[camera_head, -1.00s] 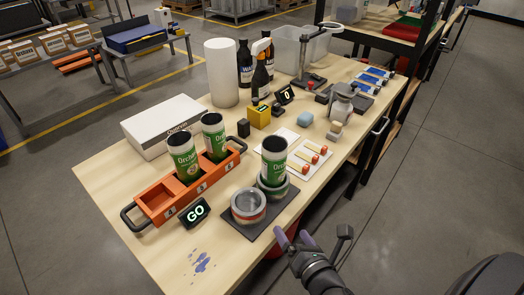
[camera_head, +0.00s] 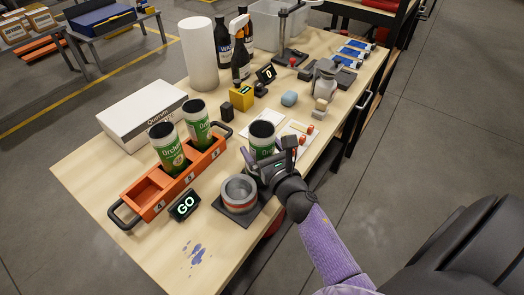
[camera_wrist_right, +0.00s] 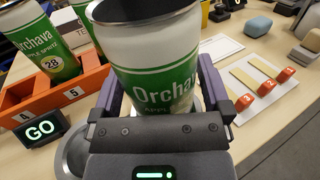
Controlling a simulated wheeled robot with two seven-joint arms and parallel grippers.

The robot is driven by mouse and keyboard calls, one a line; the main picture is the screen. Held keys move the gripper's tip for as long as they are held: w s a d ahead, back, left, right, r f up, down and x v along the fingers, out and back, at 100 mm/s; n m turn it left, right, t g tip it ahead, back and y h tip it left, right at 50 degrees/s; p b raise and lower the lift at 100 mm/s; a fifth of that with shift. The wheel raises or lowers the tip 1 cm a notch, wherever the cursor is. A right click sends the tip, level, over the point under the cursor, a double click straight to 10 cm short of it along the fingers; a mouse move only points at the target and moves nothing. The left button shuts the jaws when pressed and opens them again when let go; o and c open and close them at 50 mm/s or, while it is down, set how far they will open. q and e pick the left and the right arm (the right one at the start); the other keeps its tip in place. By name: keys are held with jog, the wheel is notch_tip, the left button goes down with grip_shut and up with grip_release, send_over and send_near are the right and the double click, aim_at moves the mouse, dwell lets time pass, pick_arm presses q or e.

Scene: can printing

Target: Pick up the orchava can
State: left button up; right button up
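A green and white Orchava can (camera_head: 262,139), open at the top, stands upright at the dark mat's far end. It fills the middle of the right wrist view (camera_wrist_right: 150,65). My right gripper (camera_head: 265,162) is at this can, with one finger on each side of it. The fingers look spread around it; I cannot tell whether they touch it. The can's lower part is hidden by the gripper. Two more Orchava cans, one left (camera_head: 168,148) and one right (camera_head: 196,122), stand in the orange carrier (camera_head: 146,191). My left gripper is not in view.
An empty round holder (camera_head: 239,193) sits on the dark mat (camera_head: 236,219) beside the gripper. A GO sign (camera_head: 184,206) stands left of it. A card with red-tipped pieces (camera_head: 298,133) lies beyond the can. A white box (camera_head: 140,115) stands behind the carrier.

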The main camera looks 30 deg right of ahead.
jog(key=c, duration=0.9)
